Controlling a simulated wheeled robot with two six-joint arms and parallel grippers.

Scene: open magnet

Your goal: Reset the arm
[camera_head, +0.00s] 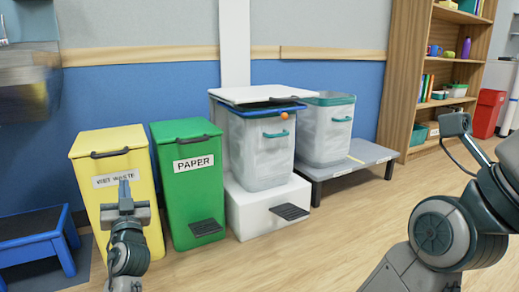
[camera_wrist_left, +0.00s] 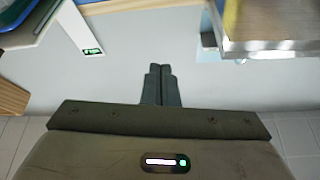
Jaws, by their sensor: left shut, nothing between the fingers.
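My left gripper (camera_head: 125,190) stands upright in front of the yellow bin in the head view. Its two dark fingers (camera_wrist_left: 160,84) are pressed together with nothing between them in the left wrist view. My right arm comes in at the right edge of the head view, bent, but I cannot make out its gripper's fingers there. The yellow bin (camera_head: 110,155) is shut and partly hidden behind the left gripper. The green paper bin (camera_head: 188,163) beside it is also shut.
A clear bin with a blue rim (camera_head: 262,155) stands on a white pedal base (camera_head: 250,215). Another clear bin (camera_head: 325,135) stands on a grey platform (camera_head: 350,160). A blue step stool (camera_head: 30,240) is at left. A wooden shelf (camera_head: 405,75) is behind. The middle floor is clear.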

